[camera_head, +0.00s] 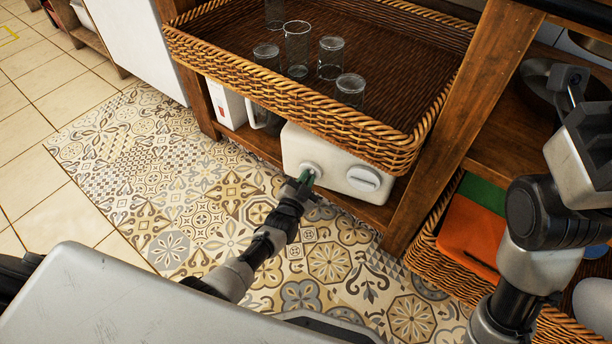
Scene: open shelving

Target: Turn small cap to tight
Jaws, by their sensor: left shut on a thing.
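A cream-white container (325,151) sits on the low wooden shelf under a wicker tray. Its front face carries a small round cap (307,168) on the left and a larger white cap (363,179) on the right. My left gripper (305,181) reaches up from below and is shut on the small cap, partly covering it. How far the cap is turned cannot be told. My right gripper (572,88) is raised at the right edge, away from the container; its fingers are not clear.
The wicker tray (270,98) above holds several glasses (297,48). A glass jug (265,119) and a white box (226,104) stand left of the container. A wooden post (445,135) stands to its right, beside a basket with an orange item (470,236).

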